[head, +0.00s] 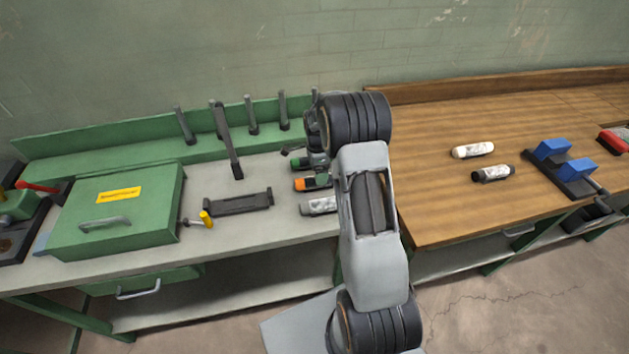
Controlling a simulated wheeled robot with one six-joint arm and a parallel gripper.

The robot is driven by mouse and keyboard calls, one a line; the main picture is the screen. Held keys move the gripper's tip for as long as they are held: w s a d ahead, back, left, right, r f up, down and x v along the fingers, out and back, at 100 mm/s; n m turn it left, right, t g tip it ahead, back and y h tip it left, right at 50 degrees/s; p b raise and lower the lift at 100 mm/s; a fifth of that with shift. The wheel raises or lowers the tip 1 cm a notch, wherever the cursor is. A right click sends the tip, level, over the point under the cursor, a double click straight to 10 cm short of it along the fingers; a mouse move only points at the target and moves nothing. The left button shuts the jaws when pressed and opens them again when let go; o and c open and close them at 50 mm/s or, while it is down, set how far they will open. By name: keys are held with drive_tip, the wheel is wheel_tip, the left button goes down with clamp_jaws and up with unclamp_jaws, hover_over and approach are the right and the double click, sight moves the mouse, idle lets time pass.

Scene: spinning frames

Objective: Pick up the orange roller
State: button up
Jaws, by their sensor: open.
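The orange roller (313,183) lies on the grey top of the green workbench, left of my arm. Its orange end points left, and my arm hides its right part. A roller with a green end (302,164) lies just behind it, and one with a grey end (319,206) lies in front. My gripper (299,152) is small, dark and partly hidden by my own wrist. It is open and appears above and behind the orange roller, near the green one. I see no contact with the orange roller.
A green toolbox (125,225), a yellow-ended tool (206,219) and a dark rack (238,202) stand to the left. Upright grey bars (230,145) rise near the back. A wooden bench (440,210) on the right holds a white roller (473,150) and a black one (492,173).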

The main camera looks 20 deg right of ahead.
drive_tip(key=shift+s+f+p, duration=0.1)
drive_tip(key=shift+f+p, duration=0.2)
drive_tip(key=shift+f, duration=1.35)
drive_tip(key=shift+c, duration=0.2)
drive_tip(key=c, duration=1)
